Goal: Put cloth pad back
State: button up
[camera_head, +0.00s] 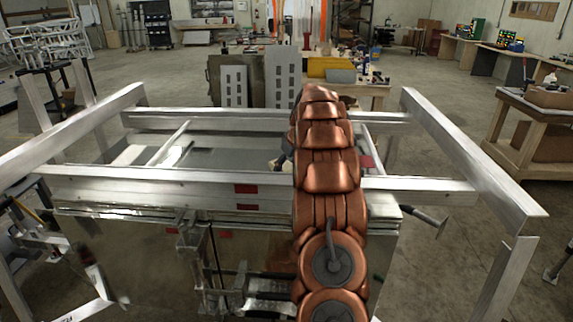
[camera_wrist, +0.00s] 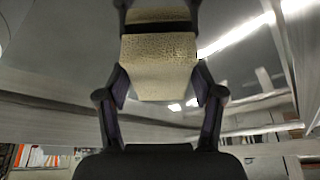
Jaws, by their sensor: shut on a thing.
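The cloth pad (camera_wrist: 159,68) is a beige, textured block in the wrist view. My gripper (camera_wrist: 158,82) is shut on it, with one dark finger on each side. Above the pad is a dark band, and beyond it a similar beige patch and dark finger shapes, which look like a reflection in a shiny grey surface. I cannot tell whether the pad touches that surface. In the head view my copper-coloured arm reaches over the aluminium trailer (camera_head: 95,178) and hides most of the gripper. A small pale and dark bit shows just left of the arm, inside the frame.
Metal rails surround the trailer bed, with the front rail (camera_head: 150,185) under my arm and raised side beams at left and right. A workbench with clutter (camera_head: 375,90) stands behind. A wooden table (camera_head: 540,110) stands at right. Open floor lies around the trailer.

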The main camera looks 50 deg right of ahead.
jog(key=shift+f, duration=0.2)
jog(key=shift+f, duration=0.15)
jog(key=o, duration=1.1)
jog(key=b+v, duration=0.5)
jog(key=v, duration=0.7)
jog(key=shift+a, duration=0.1)
